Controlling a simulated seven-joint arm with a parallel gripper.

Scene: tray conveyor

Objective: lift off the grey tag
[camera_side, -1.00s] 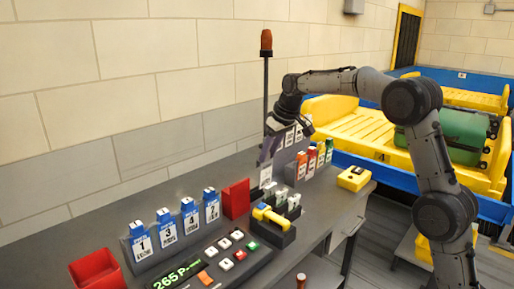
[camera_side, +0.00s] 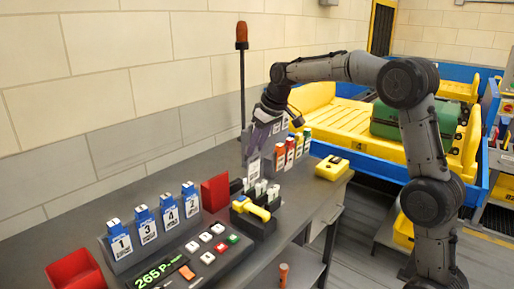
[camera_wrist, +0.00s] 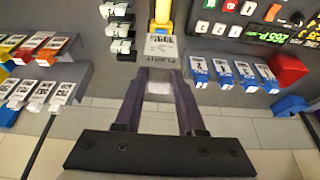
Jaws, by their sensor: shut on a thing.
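My gripper (camera_wrist: 159,88) is shut on a pale grey-white tag (camera_wrist: 161,50) with dark print on its face. In the side view my gripper (camera_side: 262,140) points down over the bench, and the tag (camera_side: 254,167) hangs below its fingers. The tag looks clear of the bench top, though the exact gap is hard to judge. In the wrist view the tag's upper part lies between the fingers, and its printed end points toward the yellow handheld device (camera_wrist: 163,12).
Blue numbered tags (camera_side: 145,228) stand in a rack at front left. White tags (camera_wrist: 120,28) sit in a black holder beside the yellow device. Coloured tags (camera_side: 290,150) stand behind my gripper. A red holder (camera_side: 214,195) and a signal pole (camera_side: 242,90) are close by.

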